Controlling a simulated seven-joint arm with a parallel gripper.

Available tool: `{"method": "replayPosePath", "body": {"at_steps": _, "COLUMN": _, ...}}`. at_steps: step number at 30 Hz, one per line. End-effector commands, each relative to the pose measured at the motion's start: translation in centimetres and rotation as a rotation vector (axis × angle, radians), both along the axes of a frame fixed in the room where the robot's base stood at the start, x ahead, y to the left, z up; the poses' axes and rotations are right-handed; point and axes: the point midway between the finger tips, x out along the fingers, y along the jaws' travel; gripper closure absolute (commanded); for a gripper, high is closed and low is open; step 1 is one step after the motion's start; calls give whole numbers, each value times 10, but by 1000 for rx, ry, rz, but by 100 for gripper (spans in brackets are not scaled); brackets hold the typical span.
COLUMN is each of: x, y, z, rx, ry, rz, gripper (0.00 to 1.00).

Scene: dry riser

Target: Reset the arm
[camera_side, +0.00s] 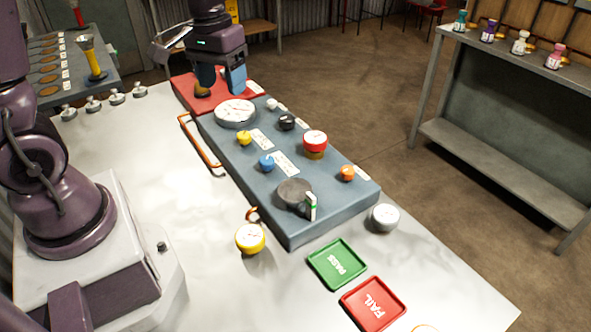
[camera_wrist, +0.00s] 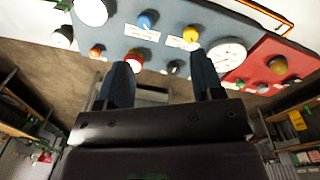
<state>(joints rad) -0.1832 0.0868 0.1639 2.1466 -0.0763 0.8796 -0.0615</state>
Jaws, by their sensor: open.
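My gripper (camera_side: 221,84) is open and empty, above the far end of the blue-grey panel (camera_side: 312,225), near the red block (camera_side: 181,88). In the wrist view its two dark blue fingers (camera_wrist: 161,80) stand apart with nothing held between them. The panel carries a white dial gauge (camera_side: 235,112), yellow (camera_side: 244,138), blue (camera_side: 266,163), black (camera_side: 287,122) and orange (camera_side: 346,173) knobs, and a red button (camera_side: 315,140). A yellow knob (camera_side: 202,90) on the red block is partly hidden by my gripper.
A yellow gauge (camera_side: 250,238) and a silver gauge (camera_side: 384,217) stand on the white table (camera_side: 205,245). Green PASS (camera_side: 337,264) and red FAIL (camera_side: 373,303) trays lie in front. An orange handle (camera_side: 201,141) edges the panel. A shelf (camera_side: 503,170) with bottles stands right.

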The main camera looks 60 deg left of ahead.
Motion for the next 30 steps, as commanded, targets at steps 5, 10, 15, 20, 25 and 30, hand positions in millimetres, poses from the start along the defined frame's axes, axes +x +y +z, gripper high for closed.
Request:
{"method": "replayPosePath", "body": {"at_steps": 5, "x": -39, "y": -45, "z": 42, "rx": 37, "ry": -128, "rz": -190, "gripper": 39}}
{"method": "replayPosePath", "body": {"at_steps": 10, "x": -74, "y": -74, "z": 67, "rx": 94, "ry": -255, "rz": -332, "gripper": 39}}
{"method": "replayPosePath", "body": {"at_steps": 15, "x": -96, "y": -90, "z": 83, "rx": 137, "ry": -371, "rz": -409, "gripper": 39}}
{"method": "replayPosePath", "body": {"at_steps": 20, "x": -100, "y": -96, "z": 96, "rx": 153, "ry": -440, "rz": -432, "gripper": 39}}
{"method": "replayPosePath", "body": {"at_steps": 25, "x": -101, "y": -97, "z": 98, "rx": 152, "ry": -447, "rz": -438, "gripper": 39}}
{"method": "replayPosePath", "body": {"at_steps": 30, "x": -100, "y": -97, "z": 98, "rx": 152, "ry": -447, "rz": -437, "gripper": 39}}
